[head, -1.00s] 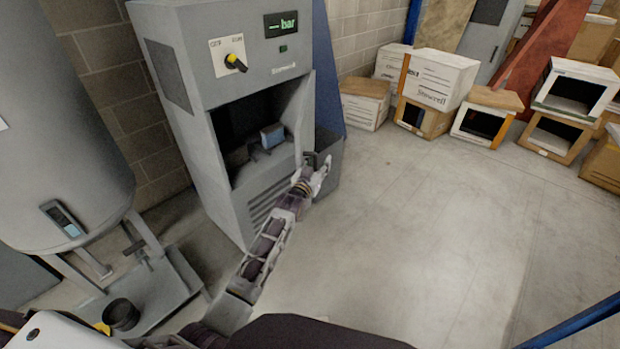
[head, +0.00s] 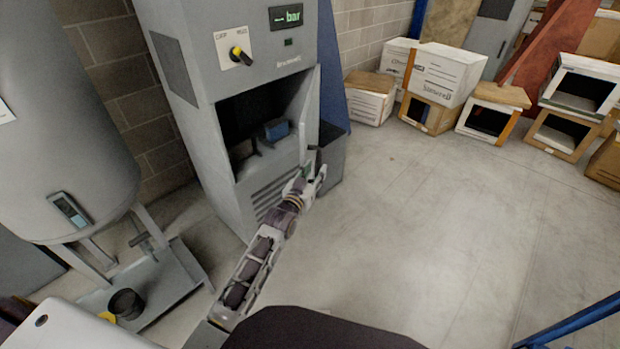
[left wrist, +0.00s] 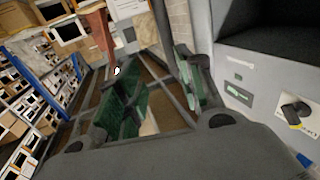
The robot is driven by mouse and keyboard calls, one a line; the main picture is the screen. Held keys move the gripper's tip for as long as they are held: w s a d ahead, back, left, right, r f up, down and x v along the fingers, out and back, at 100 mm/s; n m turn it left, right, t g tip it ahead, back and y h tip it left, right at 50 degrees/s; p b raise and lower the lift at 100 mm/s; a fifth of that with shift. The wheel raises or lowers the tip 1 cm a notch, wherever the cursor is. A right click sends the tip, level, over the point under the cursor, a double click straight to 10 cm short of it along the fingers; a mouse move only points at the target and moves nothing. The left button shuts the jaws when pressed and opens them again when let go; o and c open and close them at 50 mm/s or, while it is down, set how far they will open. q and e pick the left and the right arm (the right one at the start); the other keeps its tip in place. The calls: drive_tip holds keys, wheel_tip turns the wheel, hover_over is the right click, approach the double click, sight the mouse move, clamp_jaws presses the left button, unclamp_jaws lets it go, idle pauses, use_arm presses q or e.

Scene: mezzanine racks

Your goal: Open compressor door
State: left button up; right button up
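The compressor is a tall grey cabinet (head: 180,150) in the head view, with a yellow-and-black knob and a lit "bar" display. Its front has a dark opening with a blue part (head: 276,131) inside. The door (head: 310,112) appears as a narrow grey panel standing out at the opening's right edge, seen nearly edge-on. My left gripper (head: 314,180) is at the door's lower end. In the left wrist view its green-padded fingers (left wrist: 158,92) are spread, with a thin grey edge seen between them. I cannot tell whether they touch it. My right gripper is not in view.
A grey tank (head: 65,120) on a stand is at the left, with a black cup (head: 126,304) at its base. Cardboard boxes (head: 440,75) stand along the back right. The floor right of the cabinet is clear. A blue rail (head: 570,325) is at lower right.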

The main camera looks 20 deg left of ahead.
use_arm(q)
drive_tip(key=shift+s+a, duration=0.2)
drive_tip(key=shift+s, duration=0.5)
drive_tip(key=shift+s+a, duration=0.15)
drive_tip(key=shift+s, duration=0.5)
